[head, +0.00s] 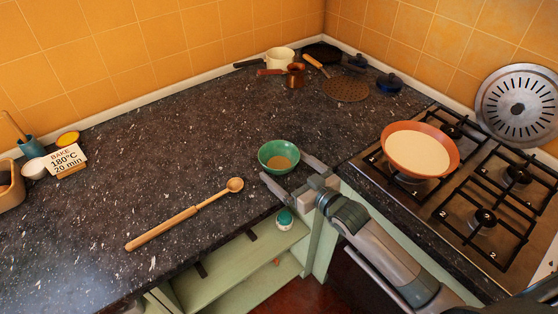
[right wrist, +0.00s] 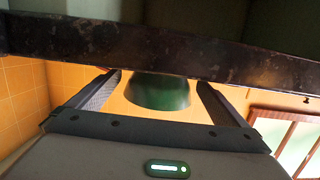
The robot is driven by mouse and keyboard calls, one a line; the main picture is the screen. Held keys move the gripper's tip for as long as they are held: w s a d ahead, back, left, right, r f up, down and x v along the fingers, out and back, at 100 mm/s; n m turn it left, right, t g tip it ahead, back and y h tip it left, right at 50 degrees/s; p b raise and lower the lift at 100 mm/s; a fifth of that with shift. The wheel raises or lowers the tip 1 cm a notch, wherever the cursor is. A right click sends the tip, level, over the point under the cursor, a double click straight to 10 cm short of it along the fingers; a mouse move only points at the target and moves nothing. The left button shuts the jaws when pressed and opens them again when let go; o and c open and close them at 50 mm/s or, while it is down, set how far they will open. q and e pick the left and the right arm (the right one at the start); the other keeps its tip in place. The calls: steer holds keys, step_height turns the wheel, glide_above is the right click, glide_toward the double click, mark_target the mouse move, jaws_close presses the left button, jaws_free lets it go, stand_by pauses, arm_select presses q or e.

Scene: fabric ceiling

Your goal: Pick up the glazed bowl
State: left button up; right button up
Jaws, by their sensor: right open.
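A green glazed bowl (head: 279,151) with a tan inner bottom stands upright on the dark speckled counter, near its front edge by the inner corner. My right gripper (head: 284,166) is open and empty at the near side of the bowl, with one finger to its left and one to its right. In the right wrist view the bowl (right wrist: 157,92) shows green between the two spread fingertips (right wrist: 159,80); I cannot tell whether a finger touches it. My left gripper is not in view.
A wooden spoon (head: 185,216) lies left of the bowl. The stove (head: 475,190) with an orange dish (head: 419,150) is at the right. Pots and lids stand at the back. The counter edge (right wrist: 150,57) crosses the wrist view. The middle counter behind the bowl is clear.

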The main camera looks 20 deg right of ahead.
mark_target(272, 156)
steer(key=shift+p+x, duration=0.65)
steer(key=shift+x, duration=1.35)
steer(key=c, duration=1.2)
